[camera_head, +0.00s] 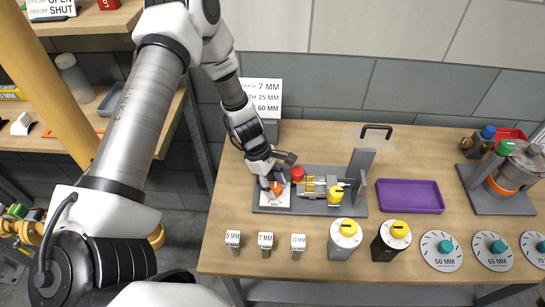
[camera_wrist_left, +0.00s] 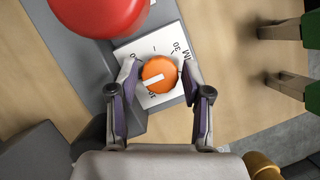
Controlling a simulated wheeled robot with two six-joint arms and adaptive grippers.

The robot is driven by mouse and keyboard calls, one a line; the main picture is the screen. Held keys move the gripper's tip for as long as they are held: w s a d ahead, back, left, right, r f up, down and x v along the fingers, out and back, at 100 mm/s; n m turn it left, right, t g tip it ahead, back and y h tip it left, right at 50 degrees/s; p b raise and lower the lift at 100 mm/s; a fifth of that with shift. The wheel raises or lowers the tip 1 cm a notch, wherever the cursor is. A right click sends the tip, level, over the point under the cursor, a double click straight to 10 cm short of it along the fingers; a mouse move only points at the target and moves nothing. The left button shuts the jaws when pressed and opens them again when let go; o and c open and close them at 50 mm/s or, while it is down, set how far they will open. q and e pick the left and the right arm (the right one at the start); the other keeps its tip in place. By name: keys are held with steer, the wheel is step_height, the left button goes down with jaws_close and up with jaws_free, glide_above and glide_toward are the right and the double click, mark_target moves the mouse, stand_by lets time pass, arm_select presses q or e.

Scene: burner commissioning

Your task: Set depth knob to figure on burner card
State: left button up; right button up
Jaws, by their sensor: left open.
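The orange depth knob (camera_head: 277,187) sits on a white dial plate at the left end of the grey fixture. My right gripper is not in view.
A red knob (camera_head: 297,173) stands close beside the dial, and a grey upright (camera_head: 358,170) is farther right. Labelled gauges (camera_head: 265,241) stand in front, with two yellow-topped cylinders (camera_head: 345,240) nearby. A purple tray (camera_head: 410,196) lies right.

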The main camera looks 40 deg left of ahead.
arm_select(q)
steer(key=v, duration=1.2)
steer(key=shift+d, duration=0.1)
